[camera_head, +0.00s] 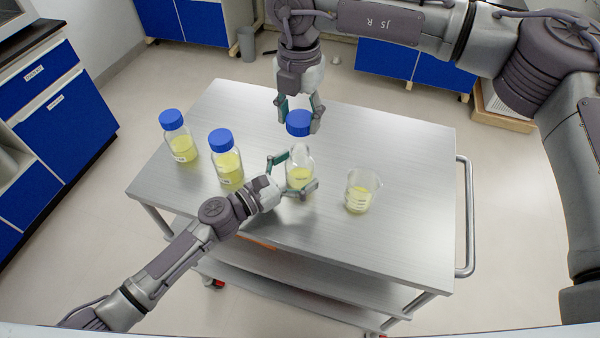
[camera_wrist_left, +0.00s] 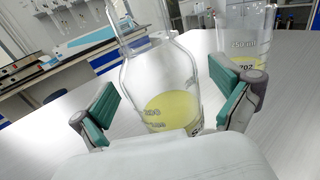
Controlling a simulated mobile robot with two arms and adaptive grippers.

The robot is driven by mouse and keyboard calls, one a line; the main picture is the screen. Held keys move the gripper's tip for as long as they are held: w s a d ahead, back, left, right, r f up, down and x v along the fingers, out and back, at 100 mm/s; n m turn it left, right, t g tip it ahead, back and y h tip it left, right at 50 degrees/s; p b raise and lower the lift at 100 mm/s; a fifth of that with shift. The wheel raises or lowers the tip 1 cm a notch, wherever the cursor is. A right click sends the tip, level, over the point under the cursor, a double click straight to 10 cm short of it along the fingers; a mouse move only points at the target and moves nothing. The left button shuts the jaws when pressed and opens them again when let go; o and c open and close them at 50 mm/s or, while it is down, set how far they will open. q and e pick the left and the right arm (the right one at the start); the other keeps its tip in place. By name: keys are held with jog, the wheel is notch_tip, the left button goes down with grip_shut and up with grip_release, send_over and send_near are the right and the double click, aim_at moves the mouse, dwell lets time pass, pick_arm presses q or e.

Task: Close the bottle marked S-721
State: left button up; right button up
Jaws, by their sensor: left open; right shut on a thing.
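A clear bottle (camera_head: 300,176) with yellow liquid and no cap on it stands on the cart top. My left gripper (camera_head: 296,174) is open around its body, one finger on either side. In the left wrist view the bottle (camera_wrist_left: 165,75) stands between the spread green pads, apart from them; its label is mostly hidden, so I cannot read the full mark. My right gripper (camera_head: 299,119) points down and is shut on a blue cap (camera_head: 299,122). The cap is near the bottle's neck in the head view; whether they touch I cannot tell.
Two bottles with blue caps, a left one (camera_head: 178,140) and a nearer one (camera_head: 226,160), stand to the left on the metal cart (camera_head: 400,150). A beaker (camera_head: 362,192) with yellow liquid stands to the right. The cart top's right side and front are clear.

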aim_at(299, 150)
pick_arm(q)
jog(key=shift+c, duration=0.3)
jog(key=c, duration=1.7)
pick_arm(e)
jog(key=shift+f, duration=2.5)
jog(key=shift+f, duration=0.85)
jog(key=shift+f, duration=0.55)
